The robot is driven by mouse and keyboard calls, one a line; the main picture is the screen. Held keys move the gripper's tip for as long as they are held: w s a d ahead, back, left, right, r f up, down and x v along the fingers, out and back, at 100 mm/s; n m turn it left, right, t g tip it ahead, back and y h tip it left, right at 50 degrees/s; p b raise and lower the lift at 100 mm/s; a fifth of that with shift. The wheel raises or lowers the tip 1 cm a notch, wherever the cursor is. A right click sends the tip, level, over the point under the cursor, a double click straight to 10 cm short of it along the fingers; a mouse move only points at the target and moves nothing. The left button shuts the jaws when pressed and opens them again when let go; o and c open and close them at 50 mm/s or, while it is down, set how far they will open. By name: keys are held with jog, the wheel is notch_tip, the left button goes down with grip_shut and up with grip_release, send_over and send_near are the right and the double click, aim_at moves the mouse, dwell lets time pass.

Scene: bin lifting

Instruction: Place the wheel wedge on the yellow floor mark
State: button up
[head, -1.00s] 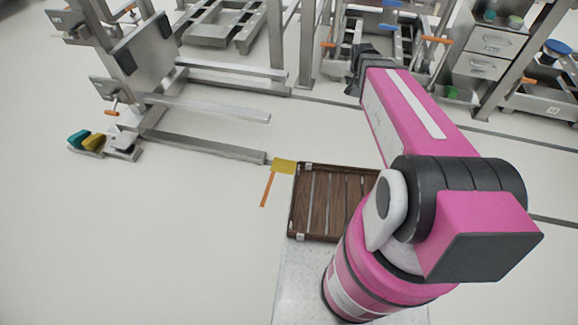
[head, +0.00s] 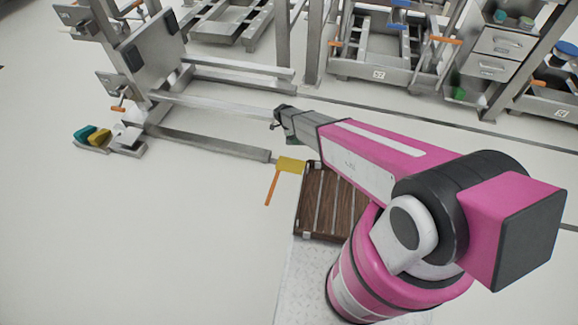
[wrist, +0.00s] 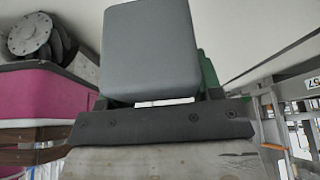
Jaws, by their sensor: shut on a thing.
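In the wrist view, a broad grey finger (wrist: 150,50) fills the middle. A sliver of dark green, the wheel wedge (wrist: 208,75) as far as I can tell, shows behind its right edge. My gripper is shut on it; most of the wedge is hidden.
A metal stand with long low rails (head: 212,142) lies left of and behind the mark. A brown slatted platform (head: 325,205) is just right of it. Teal and yellow pieces (head: 92,135) sit in a tray at far left. Open floor lies at front left.

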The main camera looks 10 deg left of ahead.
jog(key=s+a+f, duration=0.1)
jog(key=f, duration=0.4)
jog(key=s+a+f+m, duration=0.1)
jog(key=f, duration=0.5)
jog(key=s+a+f+m+g, duration=0.1)
jog(key=a+f, duration=0.1)
jog(key=f, duration=0.4)
jog(key=shift+s+f, duration=0.1)
jog(key=shift+f, duration=0.1)
jog(key=o, duration=1.2)
jog(key=shift+o, duration=0.2)
